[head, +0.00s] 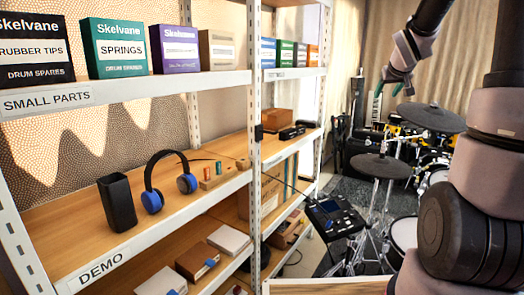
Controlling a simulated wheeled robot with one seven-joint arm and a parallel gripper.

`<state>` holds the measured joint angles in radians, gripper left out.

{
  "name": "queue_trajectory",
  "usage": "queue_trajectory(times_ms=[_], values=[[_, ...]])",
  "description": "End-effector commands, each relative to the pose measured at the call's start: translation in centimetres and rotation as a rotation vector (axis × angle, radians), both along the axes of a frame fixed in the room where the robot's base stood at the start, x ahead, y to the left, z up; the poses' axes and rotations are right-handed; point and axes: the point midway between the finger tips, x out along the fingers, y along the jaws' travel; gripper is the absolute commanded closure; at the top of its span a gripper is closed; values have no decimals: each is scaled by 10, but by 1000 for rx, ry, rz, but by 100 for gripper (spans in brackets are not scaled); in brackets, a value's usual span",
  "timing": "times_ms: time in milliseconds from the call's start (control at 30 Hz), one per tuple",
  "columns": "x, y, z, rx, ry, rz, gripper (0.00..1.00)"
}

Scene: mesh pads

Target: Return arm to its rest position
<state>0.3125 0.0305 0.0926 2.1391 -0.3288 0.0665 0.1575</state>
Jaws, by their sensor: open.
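My gripper (388,91) shows in the head view at the upper right, at the end of my raised arm. Its greenish fingertips point down and stand apart, with nothing between them. It hangs in the air in front of the drum kit area, to the right of the shelf rack and clear of it. My arm (494,113) fills the right edge of the view, with a dark joint low in front.
A white shelf rack (254,105) stands at the left and centre. Its DEMO shelf (75,222) holds a black holder (117,203) and blue-black headphones (153,201). Labelled boxes (118,48) stand above. A drum kit (381,167) is behind my arm.

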Motion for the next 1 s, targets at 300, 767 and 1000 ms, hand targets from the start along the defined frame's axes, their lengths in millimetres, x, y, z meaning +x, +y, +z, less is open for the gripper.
queue_trajectory(times_ms=[300, 767, 1000], values=[[-159, 83, 40, 245, 111, -93, 41], [-308, 162, 24, 542, 268, -58, 41], [-311, 163, 23, 549, 274, -58, 41]])
